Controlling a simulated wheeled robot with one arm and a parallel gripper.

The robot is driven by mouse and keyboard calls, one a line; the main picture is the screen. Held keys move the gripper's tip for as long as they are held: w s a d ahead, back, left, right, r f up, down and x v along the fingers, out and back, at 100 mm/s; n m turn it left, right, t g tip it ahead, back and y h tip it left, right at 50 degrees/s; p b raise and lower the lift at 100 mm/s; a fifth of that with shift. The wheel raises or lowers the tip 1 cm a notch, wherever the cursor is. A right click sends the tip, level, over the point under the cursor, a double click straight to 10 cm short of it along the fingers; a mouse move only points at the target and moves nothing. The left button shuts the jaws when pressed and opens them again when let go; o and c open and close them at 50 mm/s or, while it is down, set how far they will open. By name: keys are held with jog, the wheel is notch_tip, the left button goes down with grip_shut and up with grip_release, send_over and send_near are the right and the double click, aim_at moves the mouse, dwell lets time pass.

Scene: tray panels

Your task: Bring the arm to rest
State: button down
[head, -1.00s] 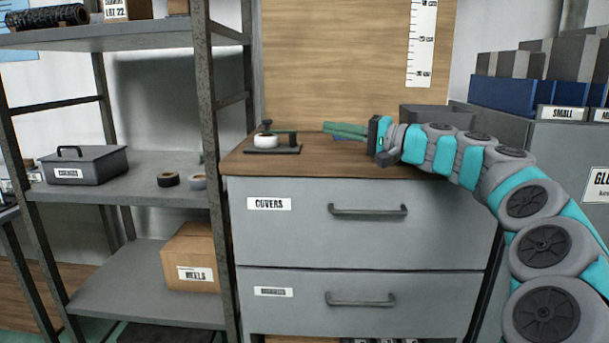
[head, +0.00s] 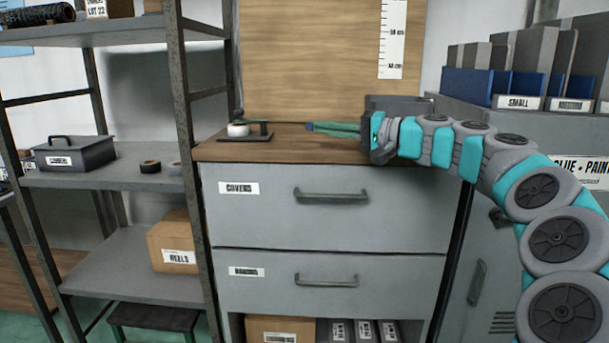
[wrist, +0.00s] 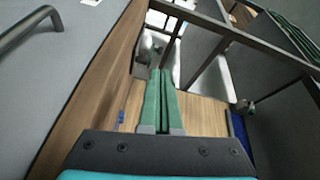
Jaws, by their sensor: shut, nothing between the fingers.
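My gripper (head: 312,127) has long green fingers that lie together, shut and empty. In the head view my arm reaches in from the right, and the fingers point left above the wooden top (head: 290,150) of the grey drawer cabinet. A dark stand with a white roll (head: 238,130) is on that top, left of the fingertips and apart from them. In the wrist view the closed fingers (wrist: 163,80) point away from the camera, with nothing between them. The exact height of the fingers above the top is hard to tell.
The grey drawer cabinet (head: 330,225) has its drawers shut. A metal shelf (head: 110,172) with a lidded box (head: 75,153) and a cardboard box (head: 172,240) is at left. A cabinet (head: 470,120) with files stands at right.

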jog(key=s+a+f+n+g+h, duration=0.25)
jog(key=s+a+f, duration=0.25)
jog(key=s+f, duration=0.45)
jog(key=s+a+f+n+g+h, duration=0.1)
jog(key=s+a+f+g+h, duration=0.4)
jog(key=s, duration=0.7)
jog(key=s+d+f+g+h, duration=0.1)
jog(key=s+d+f+h, duration=0.3)
jog(key=s+d+f, duration=0.6)
jog(key=s+d+f+g+h, duration=0.1)
jog(key=s+d+f+h, duration=0.3)
jog(key=s+d+f, duration=0.6)
jog(key=s+f, duration=0.2)
jog(key=s, duration=0.4)
jog(key=shift+s, duration=0.3)
jog(key=shift+d+m+g+h, duration=0.1)
jog(key=shift+m+g+h, duration=0.15)
